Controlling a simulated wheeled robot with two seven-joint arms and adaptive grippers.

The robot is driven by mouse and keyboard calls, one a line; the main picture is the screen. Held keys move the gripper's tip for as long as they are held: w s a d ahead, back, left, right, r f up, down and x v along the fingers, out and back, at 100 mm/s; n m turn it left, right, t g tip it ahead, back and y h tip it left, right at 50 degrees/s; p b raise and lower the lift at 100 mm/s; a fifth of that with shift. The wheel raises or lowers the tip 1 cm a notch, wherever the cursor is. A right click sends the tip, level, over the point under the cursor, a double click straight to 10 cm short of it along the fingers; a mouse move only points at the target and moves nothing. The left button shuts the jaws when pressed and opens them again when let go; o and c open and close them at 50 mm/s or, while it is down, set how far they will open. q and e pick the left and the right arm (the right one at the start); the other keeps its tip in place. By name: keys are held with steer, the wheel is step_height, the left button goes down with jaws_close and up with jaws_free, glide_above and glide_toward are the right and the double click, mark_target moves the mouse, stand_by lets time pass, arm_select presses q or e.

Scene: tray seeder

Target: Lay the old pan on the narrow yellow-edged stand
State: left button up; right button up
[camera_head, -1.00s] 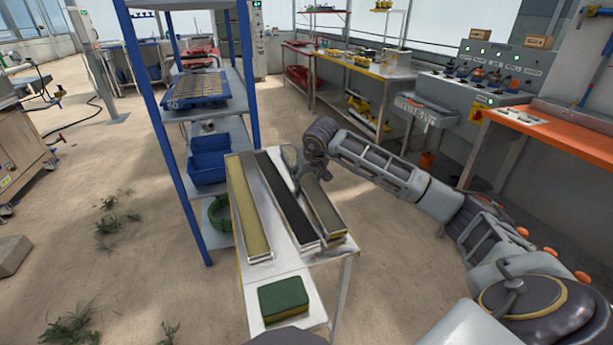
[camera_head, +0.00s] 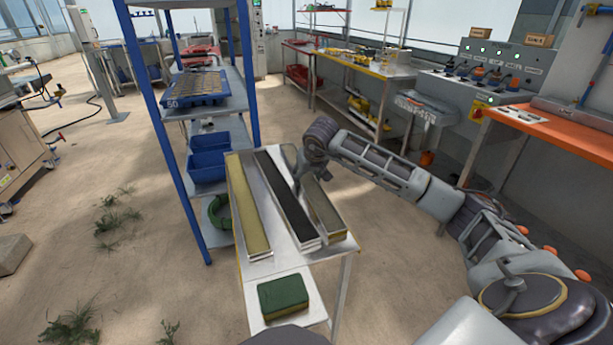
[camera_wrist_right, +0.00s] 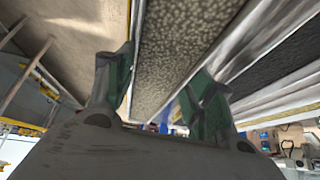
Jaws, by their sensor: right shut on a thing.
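The narrow yellow-edged stand (camera_head: 292,262) is in the middle of the head view, with three long narrow pans side by side on its top. The right-hand pan (camera_head: 326,214) has a grey-brown speckled fill and shiny rims. My right gripper (camera_head: 303,182) is shut on it near its far end. In the right wrist view this pan (camera_wrist_right: 178,55) runs between the two green-padded fingers (camera_wrist_right: 160,95). Its underside is hidden, so I cannot tell whether it fully rests on the top. My left gripper is out of view.
Beside it lie a pan with black fill (camera_head: 284,195) and one with yellowish fill (camera_head: 246,208). A green sponge-like block (camera_head: 283,297) sits on the stand's lower front shelf. A blue-posted rack (camera_head: 176,165) stands close on the left. Sandy floor is free to the right.

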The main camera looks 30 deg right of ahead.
steer(key=shift+f, duration=0.2)
steer(key=o, duration=1.1)
steer(key=shift+f, duration=0.1)
steer(key=shift+v, duration=6.05)
